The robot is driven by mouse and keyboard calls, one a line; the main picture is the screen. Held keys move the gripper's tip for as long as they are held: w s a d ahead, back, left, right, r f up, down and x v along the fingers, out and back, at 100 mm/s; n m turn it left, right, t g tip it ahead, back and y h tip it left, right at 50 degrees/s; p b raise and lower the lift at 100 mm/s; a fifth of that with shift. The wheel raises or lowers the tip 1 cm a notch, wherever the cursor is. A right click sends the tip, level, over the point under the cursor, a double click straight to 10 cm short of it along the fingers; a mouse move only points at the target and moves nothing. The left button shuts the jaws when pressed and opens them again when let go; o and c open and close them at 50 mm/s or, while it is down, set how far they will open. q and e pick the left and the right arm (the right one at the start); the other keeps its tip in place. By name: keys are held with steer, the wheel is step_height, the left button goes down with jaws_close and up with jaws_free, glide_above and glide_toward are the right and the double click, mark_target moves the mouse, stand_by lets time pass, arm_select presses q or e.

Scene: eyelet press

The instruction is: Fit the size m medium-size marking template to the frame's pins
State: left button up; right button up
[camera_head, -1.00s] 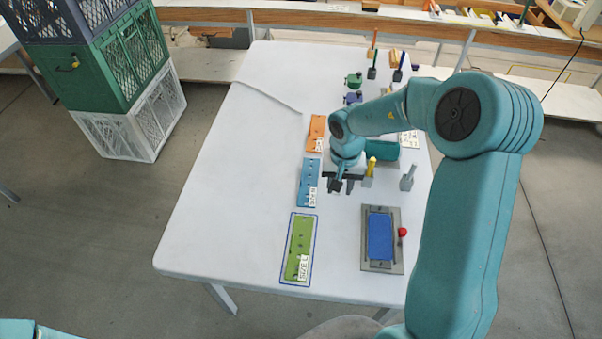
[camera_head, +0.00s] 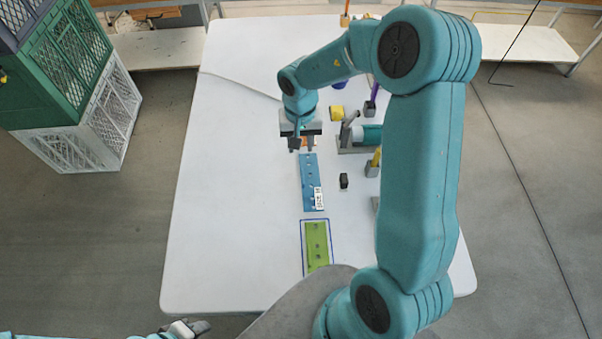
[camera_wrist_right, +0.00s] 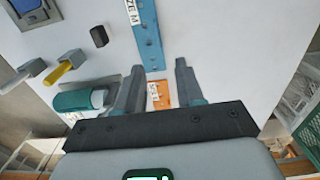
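The size M template is a blue strip (camera_head: 307,178) with dark holes and a white "SIZE M" label, flat on the white table. In the right wrist view the strip (camera_wrist_right: 146,38) runs away beyond the fingertips. My right gripper (camera_head: 302,147) is open and empty above the strip's far end and the orange template; it also shows in the wrist view (camera_wrist_right: 159,72). A grey frame with a blue panel (camera_wrist_right: 28,8) is cut off at that view's top left; my right arm hides it in the head view. Its pins cannot be made out. My left gripper (camera_head: 188,328) is low at the bottom edge, its opening unclear.
A green template (camera_head: 317,242) lies inside a blue outline nearer me. An orange template (camera_wrist_right: 160,93) lies between the fingers in the wrist view. The table's left is clear.

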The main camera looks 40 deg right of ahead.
glide_above(303, 180)
step_height(303, 180, down, 11)
steer(key=shift+a+r, duration=0.1)
steer(key=shift+r, duration=0.05)
step_height(303, 180, down, 5)
steer(key=shift+w+f, duration=0.15)
steer(key=shift+s+d, duration=0.2)
steer(key=shift+s, duration=0.05)
steer(key=shift+c, duration=0.6)
steer(key=shift+w, duration=0.1)
steer(key=c, duration=0.5)
steer(key=shift+w+a, duration=0.1)
steer(key=shift+a, duration=0.05)
jaws_close()
